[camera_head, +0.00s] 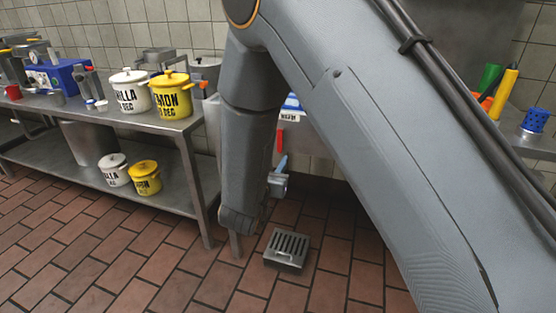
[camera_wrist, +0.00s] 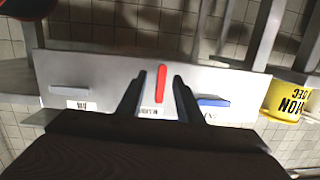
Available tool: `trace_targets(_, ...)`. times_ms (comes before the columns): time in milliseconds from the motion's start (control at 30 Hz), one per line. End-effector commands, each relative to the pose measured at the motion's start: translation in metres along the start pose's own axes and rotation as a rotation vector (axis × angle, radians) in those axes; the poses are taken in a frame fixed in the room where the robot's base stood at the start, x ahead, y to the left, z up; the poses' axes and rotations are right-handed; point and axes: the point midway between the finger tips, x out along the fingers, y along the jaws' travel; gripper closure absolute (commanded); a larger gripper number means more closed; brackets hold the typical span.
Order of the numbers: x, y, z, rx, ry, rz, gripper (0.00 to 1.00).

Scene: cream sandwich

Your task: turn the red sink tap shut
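In the wrist view the red tap lever (camera_wrist: 161,84) stands upright in the picture on a pale metal panel (camera_wrist: 105,68). A blue lever (camera_wrist: 213,101) at its right and a grey lever (camera_wrist: 70,90) at its left lie roughly level, across the red one's direction. My gripper (camera_wrist: 158,98) is open, with one dark finger on each side of the red lever and gaps between. I cannot tell whether the fingertips reach the lever's depth. In the head view a red strip (camera_head: 280,140), seemingly the same lever, shows beside my arm; my gripper cannot be made out clearly there.
A steel table (camera_head: 150,120) at the left holds a white pot (camera_head: 129,77) and a yellow pot (camera_head: 172,85); similar pots stand on its lower shelf. A metal grate (camera_head: 286,248) lies on the tiled floor. A yellow pot (camera_wrist: 285,88) shows at the wrist view's right.

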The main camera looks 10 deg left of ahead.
Motion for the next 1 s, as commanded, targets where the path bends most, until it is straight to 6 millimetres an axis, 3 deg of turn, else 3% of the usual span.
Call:
trace_targets(33,-0.004,-0.006,0.008,-0.009,0.039,0.010,0.67)
trace_targets(267,-0.012,-0.011,0.006,-0.025,0.129,0.045,0.67)
trace_targets(700,0.048,-0.008,-0.002,-0.023,0.128,0.045,0.67)
trace_targets(1000,0.062,-0.007,-0.004,-0.025,0.127,0.044,0.67)
